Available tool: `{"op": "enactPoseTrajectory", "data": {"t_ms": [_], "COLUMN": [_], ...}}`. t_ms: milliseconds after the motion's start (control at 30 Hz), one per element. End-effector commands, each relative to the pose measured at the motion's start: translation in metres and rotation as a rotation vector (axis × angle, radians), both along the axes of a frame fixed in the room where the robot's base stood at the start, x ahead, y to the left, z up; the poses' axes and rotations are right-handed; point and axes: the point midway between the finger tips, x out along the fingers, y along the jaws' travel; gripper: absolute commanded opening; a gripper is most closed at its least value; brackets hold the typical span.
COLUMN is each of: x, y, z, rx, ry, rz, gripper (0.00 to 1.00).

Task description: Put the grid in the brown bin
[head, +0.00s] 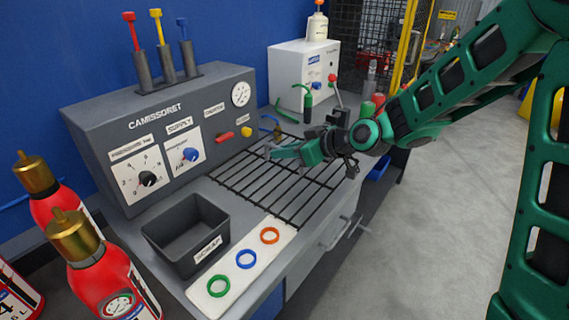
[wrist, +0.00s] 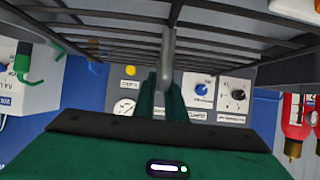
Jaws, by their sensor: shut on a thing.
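The grid (head: 262,184) is a dark wire rack of parallel bars over the bench, right of the control box. It also spans the top of the upside-down wrist view (wrist: 110,38). My gripper (head: 270,153) is at the grid's far part, its green fingers closed on a grey upright piece of it (wrist: 168,50). I cannot tell whether the grid rests on the bench or is slightly raised. No brown bin shows. The only bin seen is an open, dark grey, empty-looking one (head: 210,252) labelled SCRAP, left of the grid.
A white strip (head: 257,257) with green, blue and orange rings lies in front of the grid. The grey control box (head: 190,110) stands behind the bin. Red extinguishers (head: 100,280) stand at the left front. A white box (head: 300,65) stands behind. Floor at right is clear.

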Motion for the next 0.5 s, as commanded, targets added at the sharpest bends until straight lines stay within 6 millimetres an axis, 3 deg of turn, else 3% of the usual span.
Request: {"op": "enactPoseTrajectory", "data": {"t_ms": [300, 500], "x": [0.0, 0.0], "y": [0.0, 0.001], "z": [-0.034, -0.035], "rx": [0.002, 0.002], "ry": [0.0, -0.003], "rz": [0.0, 0.0], "gripper": [0.0, 0.0]}}
